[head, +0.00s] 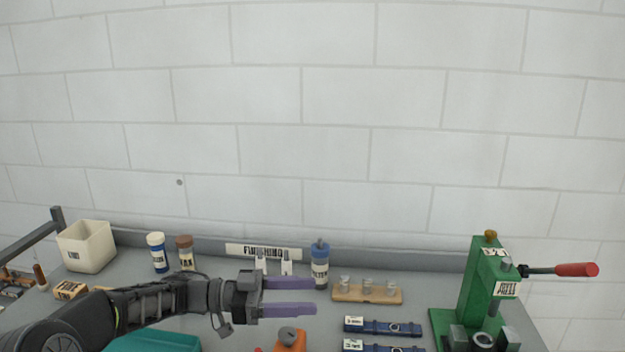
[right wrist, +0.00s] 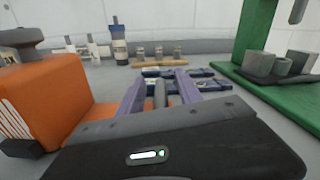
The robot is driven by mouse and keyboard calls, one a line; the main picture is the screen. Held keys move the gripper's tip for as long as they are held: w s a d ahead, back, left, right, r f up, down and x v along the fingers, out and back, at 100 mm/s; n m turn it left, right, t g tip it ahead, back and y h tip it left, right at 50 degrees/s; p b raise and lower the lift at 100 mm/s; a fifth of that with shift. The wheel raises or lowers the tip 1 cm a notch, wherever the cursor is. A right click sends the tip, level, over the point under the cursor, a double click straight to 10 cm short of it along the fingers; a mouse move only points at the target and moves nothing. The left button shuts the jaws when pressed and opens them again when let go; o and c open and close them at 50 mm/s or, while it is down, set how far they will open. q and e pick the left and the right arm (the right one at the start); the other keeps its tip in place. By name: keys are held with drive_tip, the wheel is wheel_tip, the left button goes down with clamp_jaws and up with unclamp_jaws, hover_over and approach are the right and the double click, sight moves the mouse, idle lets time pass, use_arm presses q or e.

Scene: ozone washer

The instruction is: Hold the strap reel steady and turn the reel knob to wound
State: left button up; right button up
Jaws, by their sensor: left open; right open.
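The strap reel appears to be the orange block (head: 292,342) at the bottom edge of the head view, mostly cut off. Its grey reel knob (head: 288,333) sits on top. In the right wrist view the orange body (right wrist: 60,95) is large at the left, with the grey knob (right wrist: 20,38) above it. I cannot read the knob's setting. My left gripper (head: 313,296) is open and empty, its purple fingers pointing right, beyond the reel in the picture.
A green press (head: 480,285) with a red-tipped lever stands at the right. Two dark blue straps (head: 382,327) lie left of it. Behind are a wooden rack (head: 366,294) and a blue-capped bottle (head: 320,266). A teal object (head: 150,343) and white bin (head: 87,246) are at left.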

drive_tip(key=v, duration=1.2)
drive_tip(key=shift+s, duration=0.1)
